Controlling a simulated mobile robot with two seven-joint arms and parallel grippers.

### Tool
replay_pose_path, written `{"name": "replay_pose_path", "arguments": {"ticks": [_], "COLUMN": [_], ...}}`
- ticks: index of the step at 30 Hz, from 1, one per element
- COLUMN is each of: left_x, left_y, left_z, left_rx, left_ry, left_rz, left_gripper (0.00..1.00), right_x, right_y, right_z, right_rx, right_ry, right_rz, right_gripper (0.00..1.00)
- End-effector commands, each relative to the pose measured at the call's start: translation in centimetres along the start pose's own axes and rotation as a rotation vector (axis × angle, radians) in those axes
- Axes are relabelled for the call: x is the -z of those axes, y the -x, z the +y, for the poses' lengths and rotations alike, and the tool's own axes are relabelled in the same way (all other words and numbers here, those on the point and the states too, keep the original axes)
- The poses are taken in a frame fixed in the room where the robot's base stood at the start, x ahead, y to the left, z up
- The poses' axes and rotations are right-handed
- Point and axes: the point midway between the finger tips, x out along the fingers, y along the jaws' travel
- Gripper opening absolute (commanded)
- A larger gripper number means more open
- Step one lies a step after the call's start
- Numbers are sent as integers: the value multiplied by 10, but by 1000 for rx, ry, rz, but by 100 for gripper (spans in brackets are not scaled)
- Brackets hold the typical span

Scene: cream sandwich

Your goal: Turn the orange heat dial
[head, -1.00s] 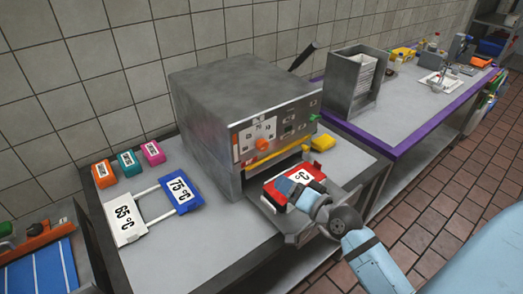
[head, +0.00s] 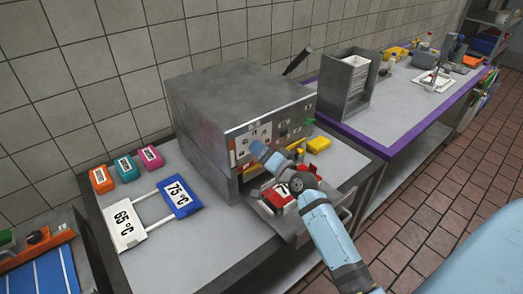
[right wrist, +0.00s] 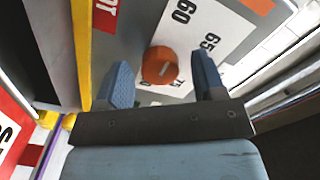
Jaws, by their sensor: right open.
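The orange heat dial (right wrist: 160,66) is on the front panel of the grey metal oven (head: 215,90). In the right wrist view it sits by a white scale (right wrist: 215,40) marked 60, 65 and 75. My right gripper (right wrist: 163,80) is open, with one blue finger on each side of the dial. I see gaps between dial and fingers; I cannot tell how deep it sits between them. In the head view my right gripper (head: 260,150) is at the panel and hides the dial. My left gripper is not in view.
A red and white card (head: 283,192) lies in front of the oven, partly behind my right arm. A white 65 °C card (head: 124,224) and a blue 75 °C card (head: 178,197) lie left on the counter. A yellow bar (right wrist: 82,45) runs along the panel.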

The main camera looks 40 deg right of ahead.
Motion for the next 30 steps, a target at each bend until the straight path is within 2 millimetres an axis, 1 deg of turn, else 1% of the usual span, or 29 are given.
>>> {"name": "replay_pose_path", "arguments": {"ticks": [3, 10, 11, 12, 14, 15, 17, 25, 30], "left_x": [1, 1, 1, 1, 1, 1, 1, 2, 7], "left_y": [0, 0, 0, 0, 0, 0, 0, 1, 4], "left_z": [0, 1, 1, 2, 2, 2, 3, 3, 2], "left_rx": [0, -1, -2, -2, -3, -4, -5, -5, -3], "left_ry": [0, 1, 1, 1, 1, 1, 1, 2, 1], "left_rz": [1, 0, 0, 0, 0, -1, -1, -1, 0], "left_gripper": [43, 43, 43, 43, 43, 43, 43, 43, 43], "right_x": [0, 0, 0, 0, 0, 0, 0, 0, 1], "right_y": [-4, -5, -5, -5, -4, -4, -4, -4, -4], "right_z": [0, 0, 0, 0, 0, 0, 0, 0, -1], "right_rx": [0, 0, 0, 0, 0, 0, 0, 0, 0], "right_ry": [0, 0, 0, 0, 0, 0, 0, -18, -83], "right_rz": [0, 0, 0, 0, 0, 0, 0, 0, -1], "right_gripper": [63, 63, 59, 49, 36, 26, 14, 14, 14]}}
